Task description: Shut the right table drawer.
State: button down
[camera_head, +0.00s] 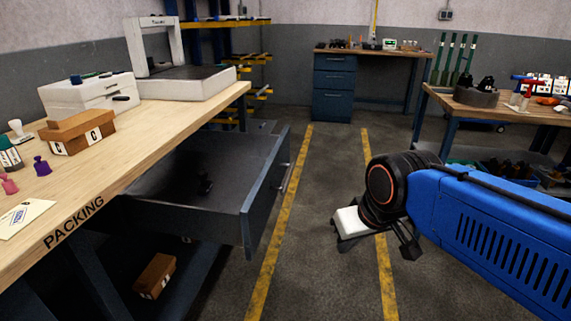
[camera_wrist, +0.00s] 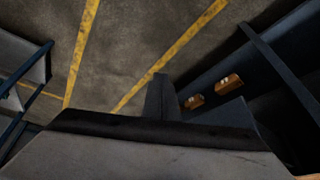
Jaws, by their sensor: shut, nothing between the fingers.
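The drawer (camera_head: 250,185) under the packing table stands pulled far out toward the aisle. Its front panel (camera_head: 266,195) faces right and carries a bar handle (camera_head: 287,177). In the wrist view my shut fingers (camera_wrist: 160,92) show dark against the floor. I cannot make out the drawer clearly in the wrist view.
The packing table (camera_head: 150,118) bears a white case (camera_head: 92,95), a brown box (camera_head: 78,131) and a white-framed machine (camera_head: 186,82). Another brown box (camera_head: 155,275) sits low under it. A workbench (camera_head: 500,108) stands at right, a blue cabinet (camera_head: 333,90) behind. The yellow-lined aisle floor (camera_head: 325,165) is clear.

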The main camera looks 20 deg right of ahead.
jog(key=w+d+r+m+t+y, duration=0.1)
jog(key=w+d+r, duration=0.25)
jog(key=w, duration=0.75)
jog(key=w+d+r+m+y, duration=0.15)
jog(key=w+r, duration=0.25)
jog(key=w, duration=0.6)
jog(key=w+d+r+m+t, duration=0.1)
jog(key=w+d+r+m, duration=0.15)
jog(key=w, duration=0.85)
jog(key=shift+w+a+f, duration=0.9)
jog(key=shift+w+f, duration=0.3)
jog(key=shift+w, duration=0.05)
jog(key=shift+w+a+f, duration=0.85)
jog(key=shift+w+f, duration=0.4)
jog(key=shift+w, duration=0.05)
jog(key=shift+w+a+f, duration=0.9)
jog(key=shift+w+f, duration=0.3)
jog(key=shift+w, duration=0.05)
send_over(219, 162)
jog(key=shift+w, duration=0.15)
